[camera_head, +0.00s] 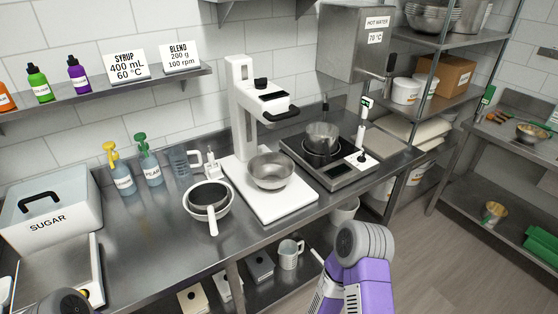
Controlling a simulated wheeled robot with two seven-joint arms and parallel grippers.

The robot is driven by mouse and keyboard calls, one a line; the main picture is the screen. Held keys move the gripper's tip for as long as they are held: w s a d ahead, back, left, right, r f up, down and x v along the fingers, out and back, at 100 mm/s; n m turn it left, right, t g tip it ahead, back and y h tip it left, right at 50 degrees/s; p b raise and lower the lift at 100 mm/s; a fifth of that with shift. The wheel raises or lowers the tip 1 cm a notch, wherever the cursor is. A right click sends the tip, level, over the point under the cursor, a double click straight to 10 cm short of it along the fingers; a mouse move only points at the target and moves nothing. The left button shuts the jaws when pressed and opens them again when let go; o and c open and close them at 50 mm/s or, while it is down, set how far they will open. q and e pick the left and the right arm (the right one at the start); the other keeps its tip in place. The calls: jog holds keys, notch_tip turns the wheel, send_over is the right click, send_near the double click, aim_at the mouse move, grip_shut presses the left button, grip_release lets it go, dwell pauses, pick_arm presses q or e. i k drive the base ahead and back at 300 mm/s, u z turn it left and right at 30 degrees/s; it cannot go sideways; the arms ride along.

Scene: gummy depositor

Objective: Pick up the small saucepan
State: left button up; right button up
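A small metal saucepan (322,135) stands on the black plate of the cooker (335,160) at the back right of the counter. Its handle is hard to make out. A dark, round, sieve-like vessel with a white rim and handle (211,207) sits on the counter left of centre, its handle pointing to the front. My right arm is at the lower middle, in front of the counter and well short of the saucepan. A white and black part at its end (328,284) shows partly, but no clear fingers. Only a rounded bit of my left arm shows at the bottom left; its gripper is out of view.
A white stand mixer (242,110) with a metal bowl (270,170) stands between the sieve-like vessel and the cooker. A hot water tank (352,45) hangs above the cooker. Pump bottles (121,176), a jug (184,165) and a sugar box (50,222) stand to the left.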

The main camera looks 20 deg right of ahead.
aim_at(324, 145)
jog(key=z, duration=0.3)
jog(key=k, duration=0.5)
jog(key=z, duration=1.5)
jog(key=i, duration=1.35)
jog(key=u, duration=0.2)
